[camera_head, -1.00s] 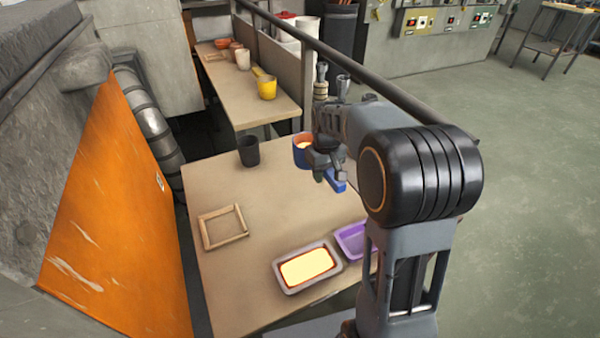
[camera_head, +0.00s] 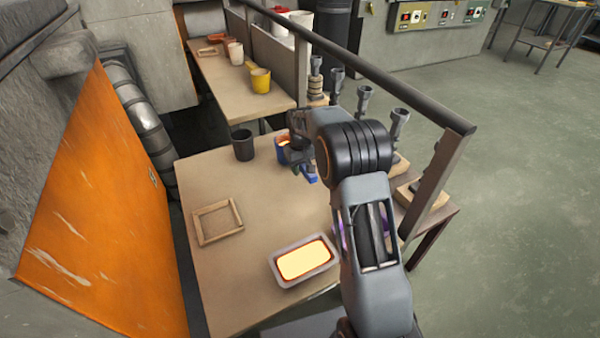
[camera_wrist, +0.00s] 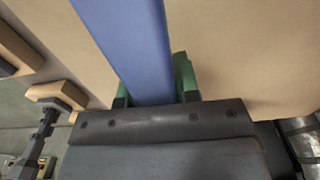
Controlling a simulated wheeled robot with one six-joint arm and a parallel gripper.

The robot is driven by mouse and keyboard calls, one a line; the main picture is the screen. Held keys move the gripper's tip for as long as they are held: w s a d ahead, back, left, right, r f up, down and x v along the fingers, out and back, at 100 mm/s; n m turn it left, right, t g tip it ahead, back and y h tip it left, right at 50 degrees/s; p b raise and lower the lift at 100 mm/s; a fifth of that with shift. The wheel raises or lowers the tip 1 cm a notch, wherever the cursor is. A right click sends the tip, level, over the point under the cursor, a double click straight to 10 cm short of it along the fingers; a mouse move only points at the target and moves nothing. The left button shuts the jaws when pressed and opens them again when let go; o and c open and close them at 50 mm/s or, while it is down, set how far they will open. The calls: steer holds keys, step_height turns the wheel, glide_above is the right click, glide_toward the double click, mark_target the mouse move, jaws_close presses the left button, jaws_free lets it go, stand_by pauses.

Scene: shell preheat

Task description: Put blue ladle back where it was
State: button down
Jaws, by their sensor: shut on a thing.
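The blue ladle (camera_head: 283,152) is over the far right part of the near table (camera_head: 262,212), with a glowing orange-yellow content showing in its cup. My gripper (camera_head: 303,164) is shut on its blue handle. In the wrist view the blue handle (camera_wrist: 130,45) runs up between the green fingertips of my gripper (camera_wrist: 150,85). The ladle's cup is outside the wrist view. I cannot tell whether the ladle touches the table.
A dark cup (camera_head: 243,145) stands left of the ladle. An empty wooden frame (camera_head: 217,222) and a grey tray with glowing yellow content (camera_head: 303,260) lie nearer. A purple tray is mostly hidden by my arm. A rail (camera_head: 350,70) and several grey stands (camera_head: 397,128) line the right side.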

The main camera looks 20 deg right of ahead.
steer(key=shift+f, duration=0.95)
steer(key=shift+f, duration=0.1)
steer(key=c, duration=0.8)
jaws_free()
steer(key=shift+s, duration=0.1)
steer(key=shift+c, duration=0.2)
